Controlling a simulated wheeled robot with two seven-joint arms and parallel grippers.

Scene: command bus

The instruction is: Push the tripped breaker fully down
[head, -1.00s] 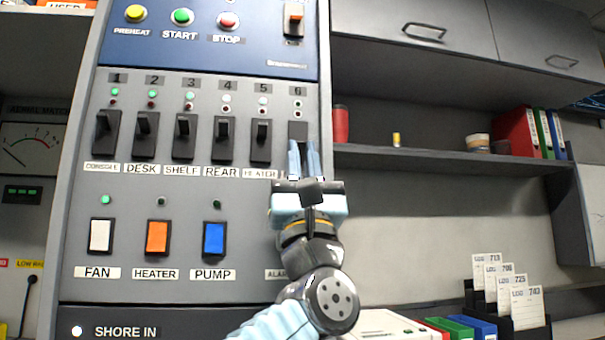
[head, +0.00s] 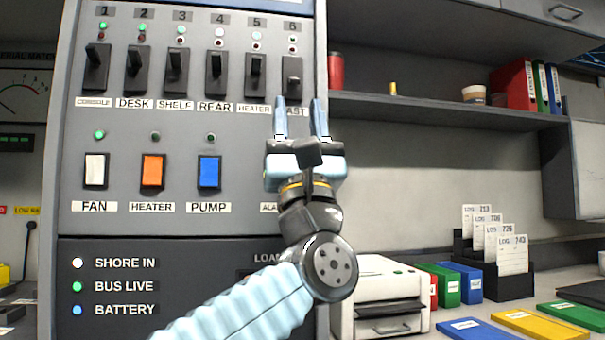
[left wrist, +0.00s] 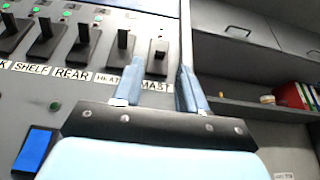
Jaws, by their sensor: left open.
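The breaker numbered 6 (head: 292,80), labelled MAST, is the rightmost in the row of black breakers. Its handle sits lower in its slot than the handles beside it. The breaker also shows in the left wrist view (left wrist: 158,56), just beyond the fingertips. My left gripper (head: 300,106) is open and empty, its two pale blue fingers pointing up at the lower end of breaker 6. In the left wrist view the gripper (left wrist: 160,78) has its fingers spread, one covering part of the MAST label. I cannot tell whether they touch the panel. My right gripper is out of view.
Breaker 5 (head: 256,74), labelled HEATER, stands close on the left. The FAN (head: 95,170), HEATER (head: 152,171) and PUMP (head: 209,172) switches are below. A shelf (head: 440,108) juts out to the right. A white printer (head: 380,295) stands on the counter below.

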